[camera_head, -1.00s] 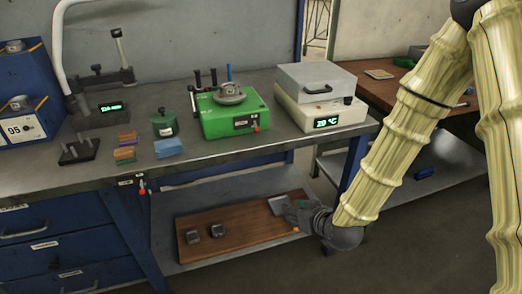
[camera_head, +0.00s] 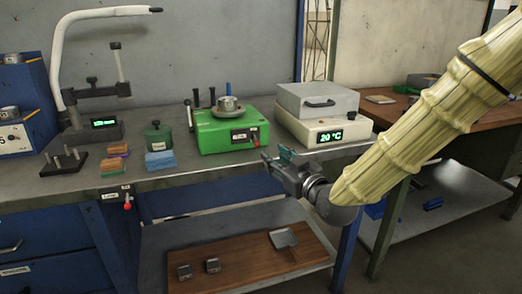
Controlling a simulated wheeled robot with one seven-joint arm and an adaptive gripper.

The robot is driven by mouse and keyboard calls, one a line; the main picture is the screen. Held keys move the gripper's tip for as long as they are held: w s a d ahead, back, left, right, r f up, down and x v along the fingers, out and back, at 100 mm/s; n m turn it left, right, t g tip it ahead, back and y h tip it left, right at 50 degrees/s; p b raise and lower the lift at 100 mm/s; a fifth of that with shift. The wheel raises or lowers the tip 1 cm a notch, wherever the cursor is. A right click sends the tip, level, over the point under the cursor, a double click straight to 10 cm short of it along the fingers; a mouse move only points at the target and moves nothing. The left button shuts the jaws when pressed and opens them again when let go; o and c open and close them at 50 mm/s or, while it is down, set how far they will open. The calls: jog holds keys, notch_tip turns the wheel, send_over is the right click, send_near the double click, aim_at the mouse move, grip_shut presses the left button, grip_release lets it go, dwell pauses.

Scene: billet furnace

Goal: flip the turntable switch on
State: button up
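The turntable is a green box (camera_head: 225,126) with a round metal disc (camera_head: 229,105) on top, standing on the workbench in the middle. A small switch (camera_head: 254,137) with a dark plate sits at the right of its front face; its exact lever position is too small to tell. My gripper (camera_head: 274,156) is in front of and below the turntable's front right corner, near the bench edge, apart from the switch. It points to the upper left and looks empty. Its finger spacing is not clear.
A white heater (camera_head: 322,131) with a display reading 20 °C stands right of the turntable. A labelled lamp switch (camera_head: 127,201) is on the bench front. A green jar (camera_head: 158,137) and coloured blocks (camera_head: 116,160) lie left. A wooden board (camera_head: 235,262) is on the lower shelf.

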aim_at(259, 145)
jog(key=x, duration=0.8)
jog(key=shift+w+a+f+b, duration=0.1)
jog(key=shift+w+a+b, duration=0.1)
jog(key=shift+w+b, duration=0.1)
jog(key=shift+c, duration=0.3)
grip_shut()
